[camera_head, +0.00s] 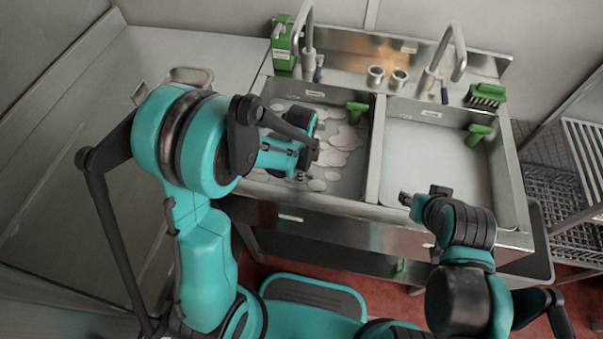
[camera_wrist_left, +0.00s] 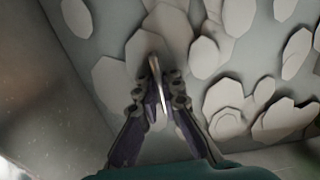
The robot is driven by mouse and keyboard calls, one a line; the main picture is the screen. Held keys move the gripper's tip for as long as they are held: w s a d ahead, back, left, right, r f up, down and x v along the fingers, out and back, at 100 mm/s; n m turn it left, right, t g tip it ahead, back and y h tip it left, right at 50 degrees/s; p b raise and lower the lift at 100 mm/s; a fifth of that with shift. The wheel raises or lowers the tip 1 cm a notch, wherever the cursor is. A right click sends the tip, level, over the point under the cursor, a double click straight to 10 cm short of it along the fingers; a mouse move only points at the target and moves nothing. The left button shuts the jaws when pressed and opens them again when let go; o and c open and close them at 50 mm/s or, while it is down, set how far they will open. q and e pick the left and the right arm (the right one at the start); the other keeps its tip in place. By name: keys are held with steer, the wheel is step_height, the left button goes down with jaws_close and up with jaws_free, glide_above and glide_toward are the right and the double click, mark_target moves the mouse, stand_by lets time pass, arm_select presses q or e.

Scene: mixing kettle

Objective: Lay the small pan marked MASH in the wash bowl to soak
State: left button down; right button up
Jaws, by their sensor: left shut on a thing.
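My left gripper (camera_head: 304,160) is over the left sink bowl (camera_head: 342,186), which holds water with pale foam patches. In the left wrist view the left fingers (camera_wrist_left: 158,95) are shut on a thin, shiny metal edge (camera_wrist_left: 156,80), seen nearly edge-on above the foam. Most of the held piece is hidden, no MASH mark is legible, and I cannot tell whether it touches the water. A shallow metal pan (camera_head: 190,76) sits on the left counter, partly behind my left arm. My right gripper (camera_head: 424,195) is at the front rim of the right bowl, fingers apart and empty.
The right bowl (camera_head: 440,160) looks empty. A divider (camera_head: 376,150) separates the bowls. A wire rack (camera_head: 585,150) is at right.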

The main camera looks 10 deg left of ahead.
arm_select(q)
steer(key=c, duration=1.7)
jaws_free()
steer(key=shift+r+p, duration=0.3)
steer(key=shift+p, duration=0.05)
arm_select(e)
steer(key=shift+r, duration=0.25)
arm_select(q)
step_height(320, 180, up, 11)
steer(key=p, duration=0.5)
steer(key=s+a+r+n+t, duration=0.6)
steer(key=s+r+n, duration=0.5)
steer(key=n, duration=0.7)
steer(key=shift+a+t, duration=0.3)
steer(key=shift+t, duration=0.2)
arm_select(e)
steer(key=shift+r, duration=2.2)
